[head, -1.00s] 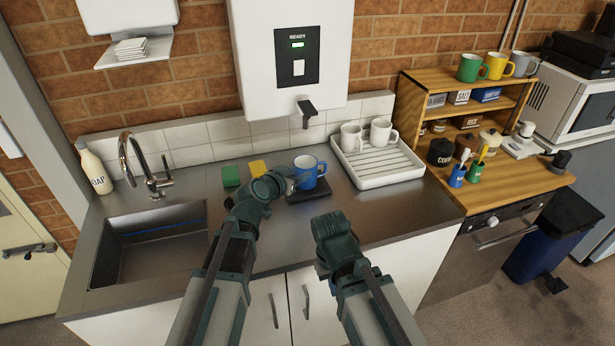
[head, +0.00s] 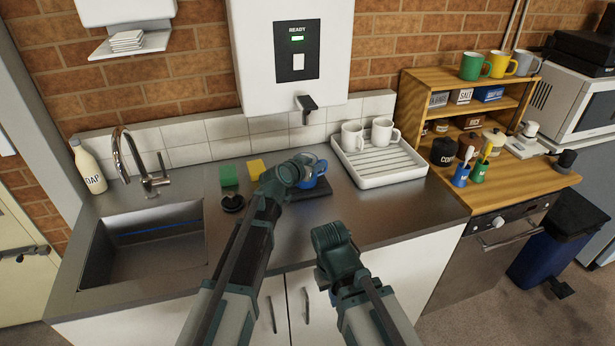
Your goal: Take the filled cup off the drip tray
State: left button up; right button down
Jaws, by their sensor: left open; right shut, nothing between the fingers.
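The blue cup (head: 316,178) stands upright on the small dark drip tray (head: 312,193), below the spout of the wall-mounted water heater. My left gripper (head: 302,167) is open at the cup's left side and front, and hides part of it. I cannot tell whether the fingers touch the cup or are around its handle. What is in the cup is hidden. My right gripper (head: 329,232) is shut and empty, low in front of the counter's front edge, away from the cup.
The heater's spout (head: 306,104) hangs above the cup. A white draining rack (head: 378,168) with two white mugs stands to the right. A green sponge (head: 229,175), a yellow sponge (head: 256,168) and a dark round plug (head: 233,202) lie to the left, beside the sink (head: 145,250).

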pick_arm(q)
grip_shut()
dwell(1.4)
